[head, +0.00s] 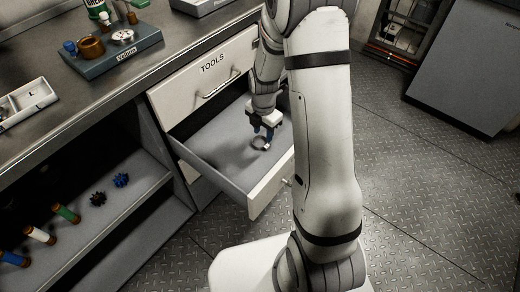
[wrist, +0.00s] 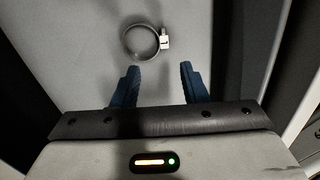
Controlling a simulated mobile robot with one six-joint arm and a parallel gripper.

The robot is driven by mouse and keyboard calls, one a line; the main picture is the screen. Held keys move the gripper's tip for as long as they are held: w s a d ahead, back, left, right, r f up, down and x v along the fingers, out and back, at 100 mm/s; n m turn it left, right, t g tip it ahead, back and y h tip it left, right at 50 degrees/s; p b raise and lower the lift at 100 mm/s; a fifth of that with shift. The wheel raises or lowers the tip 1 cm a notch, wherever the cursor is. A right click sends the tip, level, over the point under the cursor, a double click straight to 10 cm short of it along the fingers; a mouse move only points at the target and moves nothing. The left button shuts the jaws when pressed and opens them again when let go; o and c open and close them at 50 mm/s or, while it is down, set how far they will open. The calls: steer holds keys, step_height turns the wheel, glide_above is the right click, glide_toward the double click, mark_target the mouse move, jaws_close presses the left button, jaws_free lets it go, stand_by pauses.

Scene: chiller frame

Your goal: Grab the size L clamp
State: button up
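A ring-shaped metal clamp with a light screw block (wrist: 162,40) lies on the grey floor of the open drawer. It also shows in the head view (head: 259,144) just by my fingertips. No size mark on it can be read. My gripper (head: 268,130) is inside the drawer. In the wrist view its two blue fingers (wrist: 158,78) are apart with nothing between them. The clamp lies just beyond the fingertips, apart from them in that picture. The height of the fingers above the drawer floor cannot be told.
The open drawer (head: 205,163) has raised walls and a front panel. A closed drawer labelled TOOLS (head: 213,69) sits above it. A tray with fittings (head: 118,62) stands on the bench. A lower shelf (head: 103,226) holds several coloured cylinders and dark gears.

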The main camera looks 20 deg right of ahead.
mark_target(266, 146)
step_height(266, 146, down, 2)
steer(key=shift+d, duration=0.1)
steer(key=f, duration=0.2)
steer(key=d+f+b, duration=0.1)
steer(key=f, duration=0.1)
steer(key=shift+d+f, duration=0.1)
steer(key=shift+f, duration=0.4)
steer(key=shift+c, duration=0.2)
jaws_close()
